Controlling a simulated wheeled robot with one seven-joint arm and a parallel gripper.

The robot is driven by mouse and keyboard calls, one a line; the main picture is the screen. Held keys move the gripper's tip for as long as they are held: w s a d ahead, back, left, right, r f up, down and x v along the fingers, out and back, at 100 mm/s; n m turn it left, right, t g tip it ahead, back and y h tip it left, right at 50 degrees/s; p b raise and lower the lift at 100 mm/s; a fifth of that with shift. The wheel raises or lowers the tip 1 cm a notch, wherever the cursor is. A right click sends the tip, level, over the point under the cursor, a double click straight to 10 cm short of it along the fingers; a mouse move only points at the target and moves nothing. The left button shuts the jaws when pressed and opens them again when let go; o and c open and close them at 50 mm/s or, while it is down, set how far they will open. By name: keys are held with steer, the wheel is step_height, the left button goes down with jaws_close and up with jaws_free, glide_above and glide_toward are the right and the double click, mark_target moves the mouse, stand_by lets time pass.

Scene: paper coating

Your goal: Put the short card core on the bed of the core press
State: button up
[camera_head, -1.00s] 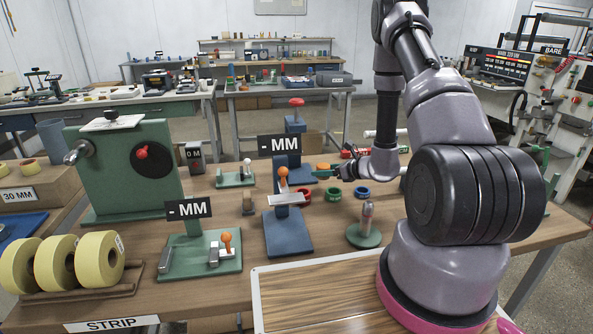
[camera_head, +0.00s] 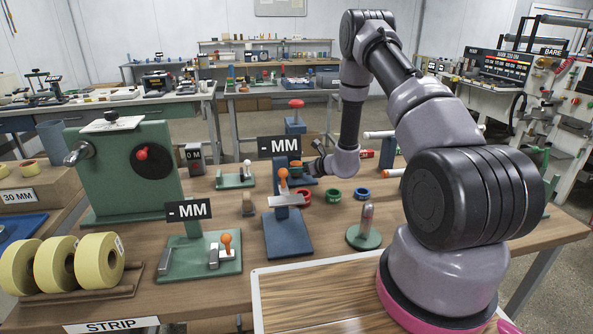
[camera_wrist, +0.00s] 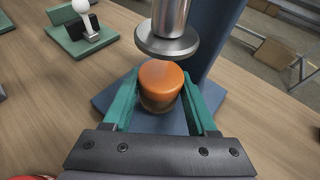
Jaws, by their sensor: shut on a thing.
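The short card core (camera_wrist: 160,82) has an orange top and a brown lower part; it stands upright between the green fingers of my gripper (camera_wrist: 160,95) in the wrist view. My gripper is shut on it. The core press (camera_head: 296,118) is blue with a red knob, at the back of the bench in the head view. In the wrist view its round metal ram (camera_wrist: 167,40) hangs just beyond and above the core. The press's blue base (camera_wrist: 108,98) shows around and below the core. I cannot tell whether the core's underside touches the bed; my fingers and bracket hide part of it.
A blue stand with a "- MM" sign (camera_head: 279,147) is in front of the press. Red, green (camera_head: 333,194) and blue rings lie to its right, near a green-based stand (camera_head: 364,236). A green device with a white knob (camera_head: 235,179) stands left of the press.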

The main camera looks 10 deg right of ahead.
steer(key=shift+f, duration=0.35)
steer(key=shift+f, duration=0.15)
steer(key=o, duration=1.3)
